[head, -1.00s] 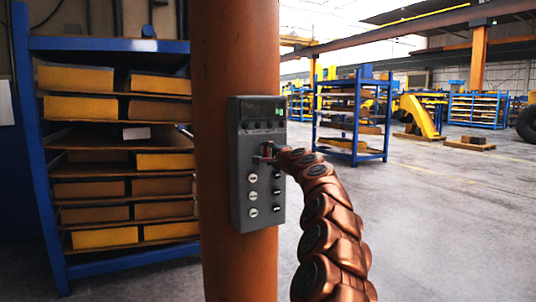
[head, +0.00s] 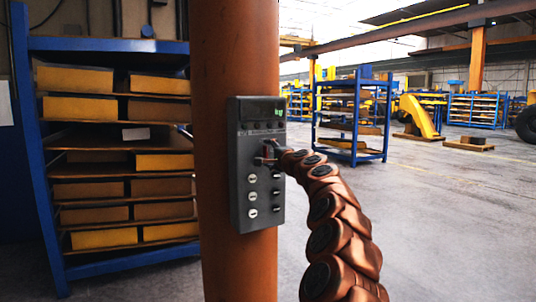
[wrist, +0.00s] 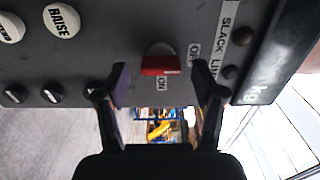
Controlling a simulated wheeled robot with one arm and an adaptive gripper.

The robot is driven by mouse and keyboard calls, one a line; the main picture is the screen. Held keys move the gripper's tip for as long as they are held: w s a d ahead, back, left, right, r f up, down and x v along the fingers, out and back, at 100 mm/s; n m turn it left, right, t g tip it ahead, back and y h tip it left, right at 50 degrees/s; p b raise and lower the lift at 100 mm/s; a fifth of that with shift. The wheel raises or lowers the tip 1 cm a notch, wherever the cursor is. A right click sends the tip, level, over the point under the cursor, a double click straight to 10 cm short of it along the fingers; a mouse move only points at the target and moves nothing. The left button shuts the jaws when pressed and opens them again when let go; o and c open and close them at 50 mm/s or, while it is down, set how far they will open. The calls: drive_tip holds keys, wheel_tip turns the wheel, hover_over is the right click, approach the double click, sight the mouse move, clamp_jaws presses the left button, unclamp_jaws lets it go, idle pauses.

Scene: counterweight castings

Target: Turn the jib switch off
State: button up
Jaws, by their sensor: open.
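The grey control box (head: 240,185) is fixed to an orange column. In the wrist view its face (wrist: 105,45) fills the top. A red switch (wrist: 160,65) stands out from it, with an ON label just below it and an OFF label to its upper right. I cannot read a jib label. My gripper (wrist: 163,88) is open, with one dark finger on each side of the red switch. I cannot tell whether either finger touches it. In the head view my gripper (head: 264,156) is at the box's upper middle and hides most of the switch.
A SLACK LI... label (wrist: 225,35) is to the right. A blue rack (head: 45,170) stands left of the orange column (head: 238,60).

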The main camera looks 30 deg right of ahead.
sight(267, 152)
drive_tip(key=shift+s+a+r, duration=0.1)
drive_tip(key=shift+s+a, duration=0.15)
drive_tip(key=shift+s, duration=0.7)
drive_tip(key=s, duration=0.2)
drive_tip(key=shift+s, duration=0.3)
drive_tip(key=s, duration=0.6)
drive_tip(key=shift+s+a, duration=0.15)
drive_tip(key=shift+a, duration=0.15)
